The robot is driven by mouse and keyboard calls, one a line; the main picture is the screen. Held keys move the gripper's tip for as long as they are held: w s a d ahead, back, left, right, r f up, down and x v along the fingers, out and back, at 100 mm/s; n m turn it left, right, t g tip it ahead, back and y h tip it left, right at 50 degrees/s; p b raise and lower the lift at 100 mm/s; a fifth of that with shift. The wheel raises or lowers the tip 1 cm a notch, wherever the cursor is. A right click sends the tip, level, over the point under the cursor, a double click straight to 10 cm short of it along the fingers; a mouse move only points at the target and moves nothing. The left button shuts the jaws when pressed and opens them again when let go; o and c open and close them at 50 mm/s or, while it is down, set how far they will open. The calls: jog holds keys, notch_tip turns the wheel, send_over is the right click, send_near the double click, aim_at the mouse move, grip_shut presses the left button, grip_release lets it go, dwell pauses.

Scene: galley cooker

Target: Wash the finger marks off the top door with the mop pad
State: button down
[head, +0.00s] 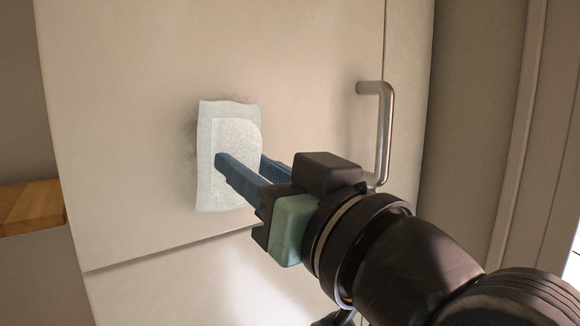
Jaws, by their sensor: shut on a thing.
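The top door (110,120) is a pale beige panel filling the middle of the head view. The mop pad (207,165) is white, with a textured raised middle, and lies upright against the door or very close to it. My gripper (239,165) comes from the lower right, its blue fingers shut on the mop pad. Faint grey finger marks (188,130) show on the door at the pad's left edge, and a trace shows by its upper right. Whatever lies behind the pad is hidden.
A metal bar handle (387,120) stands out from the door, right of the pad and close above my arm. A seam runs below the pad, with a lower panel (180,285) under it. A wooden ledge (30,207) is at the left.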

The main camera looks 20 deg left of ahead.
jog(key=shift+x, duration=0.8)
dwell(1.4)
jog(key=shift+w+d, duration=0.35)
jog(key=shift+w, duration=0.1)
jog(key=shift+s+a+f, duration=0.1)
jog(key=shift+s+a, duration=0.65)
jog(key=shift+s, duration=0.2)
jog(key=shift+w+d, duration=0.8)
jog(key=shift+w, duration=0.15)
jog(key=shift+s+a+b, duration=0.3)
jog(key=shift+s+a, duration=0.5)
jog(key=shift+s, duration=0.15)
jog(key=shift+w+d, duration=0.75)
jog(key=shift+w, duration=0.2)
jog(key=shift+s+a, duration=0.35)
jog(key=shift+s, duration=0.1)
